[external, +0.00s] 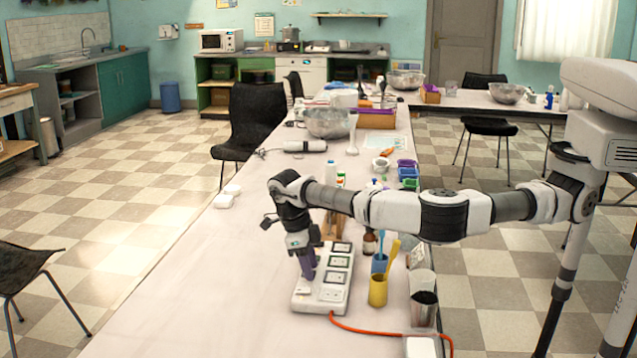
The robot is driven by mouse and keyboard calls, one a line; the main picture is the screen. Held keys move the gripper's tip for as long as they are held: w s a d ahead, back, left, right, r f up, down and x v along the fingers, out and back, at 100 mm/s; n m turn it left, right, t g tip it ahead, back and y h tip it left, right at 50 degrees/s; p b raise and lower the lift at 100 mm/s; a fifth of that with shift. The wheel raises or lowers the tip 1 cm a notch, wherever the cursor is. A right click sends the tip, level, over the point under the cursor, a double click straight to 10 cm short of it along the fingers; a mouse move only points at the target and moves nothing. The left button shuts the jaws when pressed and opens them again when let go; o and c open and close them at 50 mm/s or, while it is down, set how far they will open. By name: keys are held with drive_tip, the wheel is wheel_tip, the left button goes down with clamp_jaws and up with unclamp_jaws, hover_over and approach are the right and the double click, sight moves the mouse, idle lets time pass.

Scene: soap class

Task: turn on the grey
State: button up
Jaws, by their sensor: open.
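A white switch panel (332,292) lies on the long table, with an orange cable from its near end. Several square, dark-framed modules run along its right side; one has a green mark. I cannot make out which part of it is grey, or whether anything is on. My gripper (306,278) points down over the panel's left side, with dark purple fingers. The fingers are open, and nothing shows between them. They hide part of the panel's left side. I cannot tell whether they touch it.
A yellow cup (377,291), a blue cup (379,263), a brown bottle (370,242) and a dark-filled glass (424,309) stand right of the panel. White blocks (225,197) lie at the table's left edge. The table (200,310) left of the panel is clear.

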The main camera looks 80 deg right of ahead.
drive_tip(key=b+v, duration=0.1)
drive_tip(key=v, duration=1.2)
drive_tip(key=shift+r, duration=0.4)
